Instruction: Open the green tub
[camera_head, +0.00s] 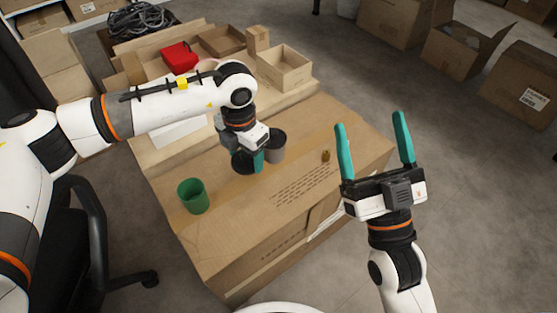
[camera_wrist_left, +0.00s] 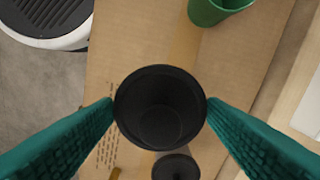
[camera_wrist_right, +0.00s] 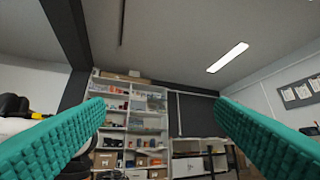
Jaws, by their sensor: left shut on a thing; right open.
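The green tub (camera_head: 193,197) stands upright on the big carton, left of my left gripper. Its top looks open, with the green inside showing and no lid on it. Part of it also shows at the top of the left wrist view (camera_wrist_left: 213,12). My left gripper (camera_head: 249,161) points down and is shut on a black cup-shaped container (camera_wrist_left: 160,105), whose open mouth faces the wrist camera. I cannot tell whether the container touches the carton. My right gripper (camera_head: 371,122) is open and empty, raised with its fingers up, to the right of the carton.
A dark grey tub (camera_head: 275,147) stands close beside the held container. A small brown object (camera_head: 326,156) lies right of it on the carton (camera_head: 235,240). Open boxes and a red item (camera_head: 180,57) lie behind. The carton's front is clear.

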